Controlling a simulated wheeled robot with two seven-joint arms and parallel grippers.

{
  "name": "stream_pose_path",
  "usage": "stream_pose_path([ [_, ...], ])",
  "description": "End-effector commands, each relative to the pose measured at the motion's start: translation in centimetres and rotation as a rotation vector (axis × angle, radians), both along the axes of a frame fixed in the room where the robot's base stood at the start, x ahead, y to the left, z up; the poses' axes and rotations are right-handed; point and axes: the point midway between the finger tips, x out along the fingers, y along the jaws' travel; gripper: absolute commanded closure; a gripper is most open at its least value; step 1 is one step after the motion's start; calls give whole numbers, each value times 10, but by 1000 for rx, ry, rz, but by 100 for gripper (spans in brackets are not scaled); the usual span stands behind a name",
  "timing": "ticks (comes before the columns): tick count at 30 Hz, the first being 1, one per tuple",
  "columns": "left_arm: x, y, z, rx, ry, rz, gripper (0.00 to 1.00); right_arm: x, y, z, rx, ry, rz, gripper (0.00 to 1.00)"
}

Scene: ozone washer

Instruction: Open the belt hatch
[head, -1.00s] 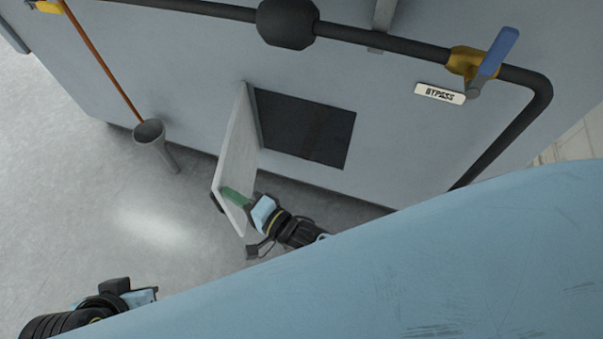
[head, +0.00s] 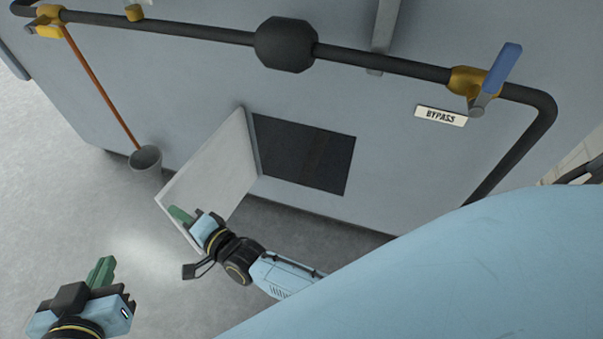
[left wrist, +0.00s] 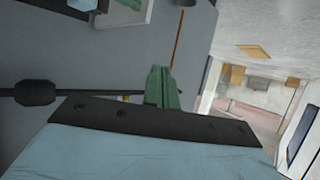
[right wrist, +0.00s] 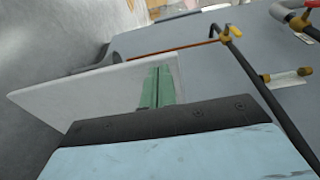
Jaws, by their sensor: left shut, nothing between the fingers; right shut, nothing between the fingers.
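The belt hatch door (head: 222,168) is a pale grey panel swung well out to the left from its dark rectangular opening (head: 305,153) in the grey machine wall. My right gripper (head: 180,215) is shut and empty, its green fingers against or very near the inner face of the door by its free edge. In the right wrist view the door (right wrist: 95,88) lies just beyond the shut fingers (right wrist: 157,88); contact cannot be told for sure. My left gripper (head: 102,270) is shut and empty, over the floor at lower left, apart from the door. Its fingers show in the left wrist view (left wrist: 158,85).
A grey funnel-like cup (head: 145,160) under an orange pipe (head: 100,90) stands left of the door. A black pipe (head: 385,60) with a blue-handled valve (head: 500,72) and a BYPASS label (head: 441,116) runs above. The floor (head: 60,190) at left is clear.

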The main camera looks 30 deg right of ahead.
Motion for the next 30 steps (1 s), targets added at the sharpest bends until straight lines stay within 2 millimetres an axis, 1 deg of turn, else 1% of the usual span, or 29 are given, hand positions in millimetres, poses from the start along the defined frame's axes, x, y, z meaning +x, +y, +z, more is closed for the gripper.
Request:
stream_pose_path([
  [20,0,1,0,2,8,1,100,-1,-1,0,0,0,0,100],
  [22,-3,2,-4,10,38,2,100,-3,-2,1,0,0,0,100],
  [26,-15,8,-19,36,143,11,100,-8,-7,1,-1,0,0,100],
  [30,-33,17,-36,72,283,24,100,-15,-14,1,-2,1,0,100],
])
